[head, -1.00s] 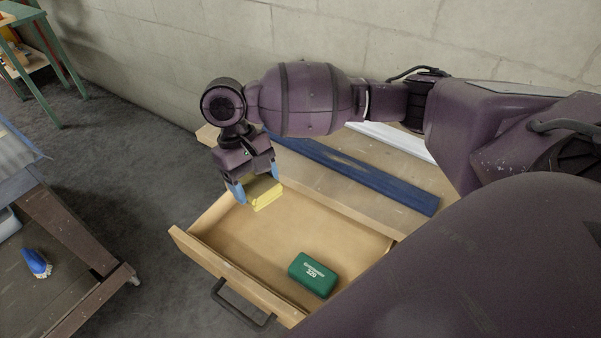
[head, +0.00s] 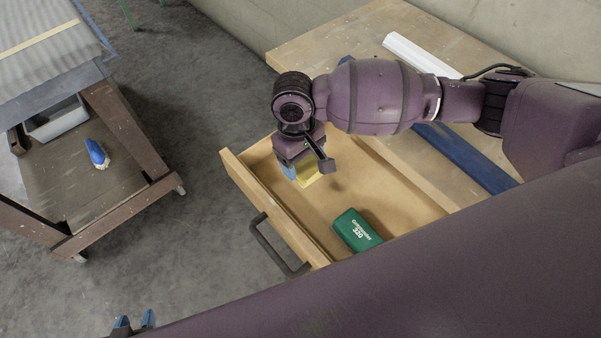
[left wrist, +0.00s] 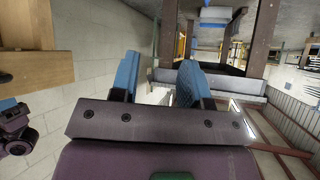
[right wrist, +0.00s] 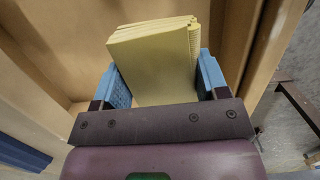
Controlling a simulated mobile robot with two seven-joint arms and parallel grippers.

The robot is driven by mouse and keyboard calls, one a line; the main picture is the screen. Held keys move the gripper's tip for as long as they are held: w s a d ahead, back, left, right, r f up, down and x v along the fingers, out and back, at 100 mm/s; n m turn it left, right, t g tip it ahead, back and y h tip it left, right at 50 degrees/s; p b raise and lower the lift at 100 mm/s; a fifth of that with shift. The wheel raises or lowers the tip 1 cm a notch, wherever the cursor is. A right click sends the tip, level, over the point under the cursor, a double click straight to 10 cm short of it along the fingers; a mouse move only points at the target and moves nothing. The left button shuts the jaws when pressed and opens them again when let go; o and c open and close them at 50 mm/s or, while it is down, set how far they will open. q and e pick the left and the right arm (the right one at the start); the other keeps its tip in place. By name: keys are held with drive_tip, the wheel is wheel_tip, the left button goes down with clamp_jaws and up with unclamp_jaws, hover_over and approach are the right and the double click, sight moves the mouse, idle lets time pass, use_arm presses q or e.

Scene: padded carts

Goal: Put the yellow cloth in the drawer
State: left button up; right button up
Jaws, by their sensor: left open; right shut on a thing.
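The yellow cloth (head: 309,174), a folded stack, is held by my right gripper (head: 302,172) over the far-left end of the open drawer (head: 330,199). The right wrist view shows the cloth (right wrist: 155,62) between both blue fingers (right wrist: 163,82), with the drawer's wooden walls around it. I cannot tell whether the cloth touches the drawer floor. My left gripper (head: 134,324) is open and empty at the bottom edge of the head view, well away from the drawer. Its spread blue fingers (left wrist: 158,78) show in the left wrist view.
A green box (head: 356,230) marked 320 lies in the drawer's near end. The drawer's dark handle (head: 276,247) juts toward the floor. A blue strip (head: 466,160) and a white bar (head: 420,54) lie on the worktop. A cart with a blue brush (head: 97,153) stands left.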

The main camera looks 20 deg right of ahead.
wheel_tip(320, 180, down, 7)
drive_tip(key=shift+r+b, duration=0.2)
drive_tip(key=shift+b, duration=0.75)
drive_tip(key=shift+f, duration=0.15)
drive_tip(key=o, duration=1)
drive_tip(key=shift+c, duration=0.2)
